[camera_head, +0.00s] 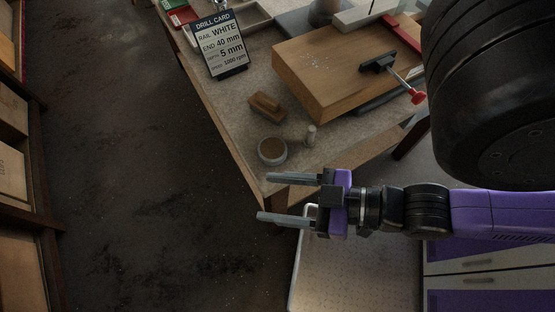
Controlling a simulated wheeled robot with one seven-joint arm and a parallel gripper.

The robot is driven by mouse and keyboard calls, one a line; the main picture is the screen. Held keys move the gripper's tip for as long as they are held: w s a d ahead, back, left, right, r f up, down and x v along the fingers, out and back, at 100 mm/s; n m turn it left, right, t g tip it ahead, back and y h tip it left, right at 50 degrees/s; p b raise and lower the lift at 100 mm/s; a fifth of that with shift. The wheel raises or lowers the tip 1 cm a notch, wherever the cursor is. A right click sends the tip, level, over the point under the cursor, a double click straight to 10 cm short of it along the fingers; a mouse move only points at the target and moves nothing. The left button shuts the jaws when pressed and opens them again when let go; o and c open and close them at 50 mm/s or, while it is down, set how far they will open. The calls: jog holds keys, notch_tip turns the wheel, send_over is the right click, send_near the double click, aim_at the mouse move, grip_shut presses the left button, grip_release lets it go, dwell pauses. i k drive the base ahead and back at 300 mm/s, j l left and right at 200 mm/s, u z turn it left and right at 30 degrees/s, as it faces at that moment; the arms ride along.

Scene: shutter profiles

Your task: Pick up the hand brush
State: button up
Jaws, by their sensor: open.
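A small brown wooden item that looks like the hand brush (267,106) lies on the workbench, left of a large wooden block. It is small in the picture, and its bristles are hard to make out. My gripper (265,197) is open and empty, with its two grey fingers pointing left. It shows below the brush in the picture, near the bench's front corner, and is apart from it. Nothing covers the brush.
The workbench (222,105) holds a round tin (272,151), a small pale cylinder (310,136), the wooden block (325,75) with a red-handled clamp (416,96), and a drill card (220,45). Dark floor (130,150) is clear at left. A light perforated panel (355,270) is below my gripper.

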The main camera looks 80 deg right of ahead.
aim_at(262, 103)
jog(key=j+z, duration=0.2)
jog(key=j, duration=0.2)
jog(key=k+j+z, duration=0.25)
jog(key=j, duration=0.15)
jog(key=j+z, duration=0.2)
jog(key=j, duration=0.2)
jog(key=k+j+z, duration=0.2)
jog(key=j, duration=0.15)
jog(key=k+j+z, duration=0.1)
jog(key=j+z, duration=0.15)
jog(key=j, duration=0.1)
